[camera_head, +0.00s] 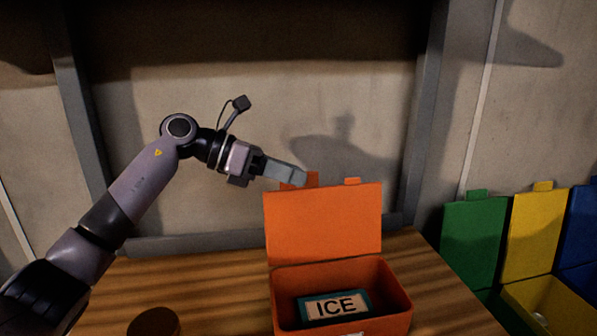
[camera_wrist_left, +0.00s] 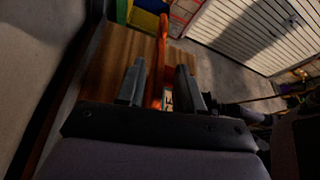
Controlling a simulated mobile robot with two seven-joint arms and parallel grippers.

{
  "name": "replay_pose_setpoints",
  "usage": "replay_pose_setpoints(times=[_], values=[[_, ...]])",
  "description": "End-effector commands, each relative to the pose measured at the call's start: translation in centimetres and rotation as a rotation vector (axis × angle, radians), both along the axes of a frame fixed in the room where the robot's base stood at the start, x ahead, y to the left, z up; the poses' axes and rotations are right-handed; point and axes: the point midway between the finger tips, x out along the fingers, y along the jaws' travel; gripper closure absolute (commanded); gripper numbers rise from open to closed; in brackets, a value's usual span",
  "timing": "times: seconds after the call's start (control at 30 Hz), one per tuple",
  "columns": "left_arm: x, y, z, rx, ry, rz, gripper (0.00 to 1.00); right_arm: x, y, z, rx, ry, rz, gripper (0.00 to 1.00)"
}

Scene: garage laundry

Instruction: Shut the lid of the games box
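The orange games box (camera_head: 399,300) stands on the wooden table with its lid (camera_head: 325,225) raised upright at the back. A teal-edged box lettered ICE (camera_head: 335,306) lies inside it. My left gripper (camera_head: 300,178) is at the upper left corner of the lid, its fingers pointing right. In the left wrist view my left gripper (camera_wrist_left: 160,68) has its fingers spread apart. The orange lid (camera_wrist_left: 163,45) shows nearly edge-on between and beyond them. Contact with the lid cannot be told. My right gripper is not seen.
A round brown object (camera_head: 154,322) sits on the table (camera_head: 215,290) at the front left. Green (camera_head: 474,238), yellow (camera_head: 533,232) and blue (camera_head: 580,225) lidded bins stand right of the table. A wall with grey posts is behind. The table left of the box is mostly clear.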

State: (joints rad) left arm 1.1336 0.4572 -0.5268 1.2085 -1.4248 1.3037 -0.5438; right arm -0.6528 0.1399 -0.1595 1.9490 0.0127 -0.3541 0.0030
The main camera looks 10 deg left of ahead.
Motion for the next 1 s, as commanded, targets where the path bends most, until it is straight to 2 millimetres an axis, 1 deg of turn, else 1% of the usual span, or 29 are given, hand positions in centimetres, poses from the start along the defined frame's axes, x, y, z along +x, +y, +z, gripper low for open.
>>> replay_pose_setpoints(times=[0.03, 0.1, 0.2, 0.47, 0.5, 0.57, 0.6, 1.0], values=[[0.2, -0.6, -0.2, -0.001, 0.002, -0.001, 0.64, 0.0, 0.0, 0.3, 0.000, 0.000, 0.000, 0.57], [0.4, -1.2, -0.4, -0.002, 0.002, 0.000, 0.64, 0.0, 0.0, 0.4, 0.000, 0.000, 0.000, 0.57], [0.5, -1.6, -0.7, -0.001, 0.001, 0.001, 0.64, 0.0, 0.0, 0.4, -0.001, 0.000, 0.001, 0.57], [0.5, -1.7, -0.8, -0.001, 0.000, 0.002, 0.64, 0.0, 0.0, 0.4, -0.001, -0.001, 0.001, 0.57], [0.5, -1.7, -0.8, -0.001, 0.000, 0.002, 0.77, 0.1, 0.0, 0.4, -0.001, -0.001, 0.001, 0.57], [0.5, -1.7, -0.8, -0.001, 0.000, 0.002, 0.96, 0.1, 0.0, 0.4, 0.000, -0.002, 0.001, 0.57], [0.5, -1.7, -0.8, -0.001, 0.000, 0.002, 1.00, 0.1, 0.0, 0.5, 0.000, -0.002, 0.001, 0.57], [0.6, -1.3, -0.7, 0.007, -0.017, 0.005, 1.00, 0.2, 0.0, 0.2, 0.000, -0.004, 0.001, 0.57]])
